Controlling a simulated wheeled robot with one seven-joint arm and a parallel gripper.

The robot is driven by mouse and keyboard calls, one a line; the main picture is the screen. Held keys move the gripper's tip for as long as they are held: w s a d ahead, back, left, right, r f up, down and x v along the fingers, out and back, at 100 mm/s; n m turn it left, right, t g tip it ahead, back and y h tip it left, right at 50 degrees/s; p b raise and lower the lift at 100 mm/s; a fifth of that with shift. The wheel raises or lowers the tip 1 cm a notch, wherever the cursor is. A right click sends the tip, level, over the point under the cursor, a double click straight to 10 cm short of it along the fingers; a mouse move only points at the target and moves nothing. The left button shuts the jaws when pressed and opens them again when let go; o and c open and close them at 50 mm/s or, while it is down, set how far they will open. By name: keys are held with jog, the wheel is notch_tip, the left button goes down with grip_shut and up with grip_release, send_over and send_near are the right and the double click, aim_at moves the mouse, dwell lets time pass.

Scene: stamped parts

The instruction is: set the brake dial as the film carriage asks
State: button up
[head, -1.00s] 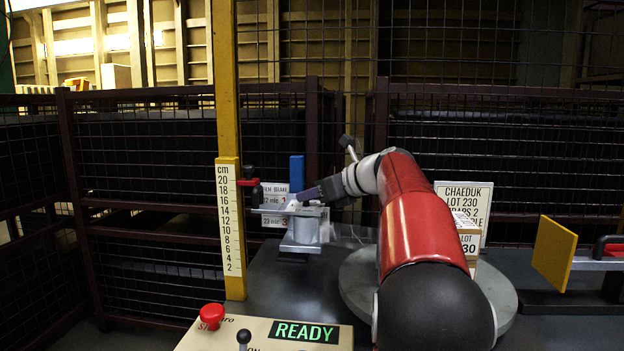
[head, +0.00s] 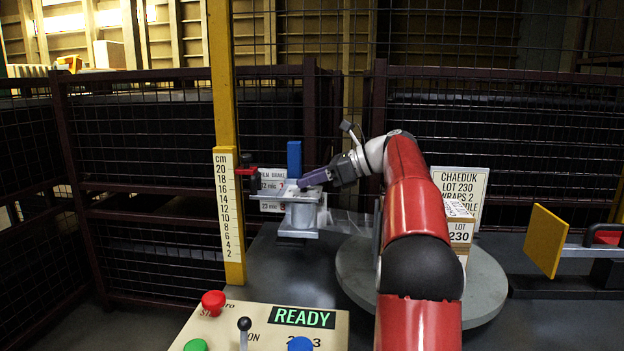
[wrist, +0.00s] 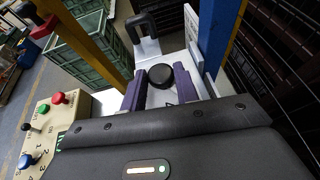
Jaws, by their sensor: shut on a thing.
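My gripper (head: 308,181) reaches from the right to the top of the grey film carriage (head: 300,222). In the wrist view its two purple fingers (wrist: 166,88) are closed on either side of the round black brake dial (wrist: 170,75). The dial's markings and setting cannot be read; a small dark mark shows on the pale plate beside it. In the head view the dial is hidden by the fingers.
A yellow mast (head: 226,130) with a cm scale stands left of the carriage. A blue post (head: 294,158) rises behind it. The control panel (head: 258,330) in front shows READY. A round turntable (head: 480,300) with a lot 230 box (head: 459,235) and a sign (head: 466,185) are right.

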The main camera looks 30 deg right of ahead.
jog(key=o, duration=0.9)
jog(key=shift+v, duration=3.9)
jog(key=shift+o, duration=0.2)
jog(key=shift+w, duration=0.1)
